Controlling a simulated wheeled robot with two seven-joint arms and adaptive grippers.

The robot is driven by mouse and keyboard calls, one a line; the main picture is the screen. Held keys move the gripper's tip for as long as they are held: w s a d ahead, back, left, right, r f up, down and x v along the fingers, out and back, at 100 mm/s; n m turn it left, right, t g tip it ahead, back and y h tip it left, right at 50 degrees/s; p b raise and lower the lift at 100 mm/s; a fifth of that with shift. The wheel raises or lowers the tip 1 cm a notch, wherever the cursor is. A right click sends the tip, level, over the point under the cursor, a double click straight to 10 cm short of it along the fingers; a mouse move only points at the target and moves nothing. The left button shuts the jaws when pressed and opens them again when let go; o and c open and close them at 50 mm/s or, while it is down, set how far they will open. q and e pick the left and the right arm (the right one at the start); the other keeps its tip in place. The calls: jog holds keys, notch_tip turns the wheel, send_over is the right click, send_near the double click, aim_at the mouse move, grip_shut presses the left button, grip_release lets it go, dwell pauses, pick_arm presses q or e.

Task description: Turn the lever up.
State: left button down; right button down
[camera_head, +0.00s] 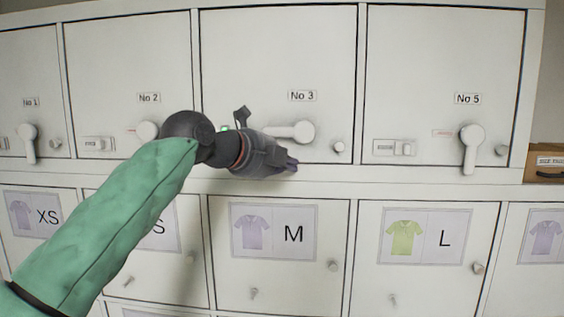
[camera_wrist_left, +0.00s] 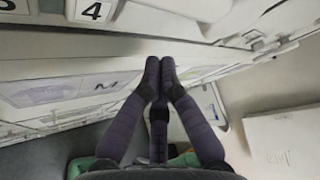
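A pale lever (camera_head: 304,131) on the No 3 locker door points sideways to the left from its round hub. My left gripper (camera_head: 290,165) is just below this lever, close to the lower edge of the door. Part of the lever's free end is close behind the wrist, and I cannot tell if they touch. In the left wrist view the gripper's dark fingers (camera_wrist_left: 159,66) are together at the tips, with nothing seen between them. The No 5 lever (camera_head: 472,148) hangs down, as does the No 1 lever (camera_head: 29,142). The No 2 lever (camera_head: 147,131) is partly hidden by my arm.
Below is a row of doors with shirt cards, among them the M card (camera_head: 275,232) and the L card (camera_head: 427,236). Small knobs (camera_head: 338,147) stick out from the doors. A brown box (camera_head: 546,162) is at the right edge. A white box (camera_wrist_left: 285,143) shows in the wrist view.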

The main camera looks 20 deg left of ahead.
pick_arm(q)
jog(key=s+d+r+p, duration=0.1)
jog(key=s+d+r, duration=0.1)
jog(key=s+r, duration=0.4)
jog(key=shift+s, duration=0.75)
pick_arm(e)
jog(key=shift+a+r, duration=0.1)
jog(key=shift+r, duration=0.05)
pick_arm(q)
jog(key=shift+d, duration=0.15)
pick_arm(e)
jog(key=shift+s, duration=0.1)
